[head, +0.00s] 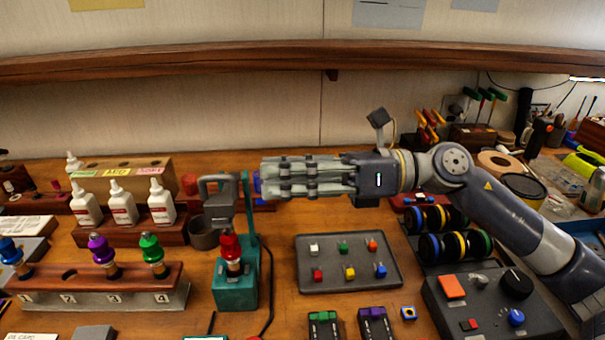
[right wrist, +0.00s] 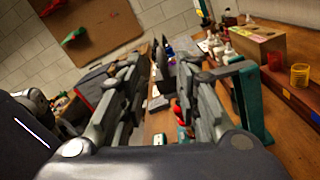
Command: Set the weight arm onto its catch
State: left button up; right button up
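The weight arm is a grey block with a loop handle (head: 219,195), on a teal stand with an upright post (head: 246,205) and a teal base (head: 236,288). A red-topped piece (head: 231,252) stands upright in the base under the weight. I cannot make out the catch clearly. My right gripper (head: 266,177) points left, its fingertips just right of the post's top. In the right wrist view its two fingers (right wrist: 160,75) stand apart with no held thing visible between them. There the teal post (right wrist: 252,95) shows to the right of the fingers. My left gripper is not in view.
A rack (head: 105,285) with coloured-topped pieces lies left of the stand. White bottles (head: 122,205) stand behind it. A grey tray (head: 348,262) with small coloured pieces lies to the right, near a control box (head: 492,303). A dark cable runs beside the teal base.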

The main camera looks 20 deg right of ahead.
jog(key=shift+v, duration=1.4)
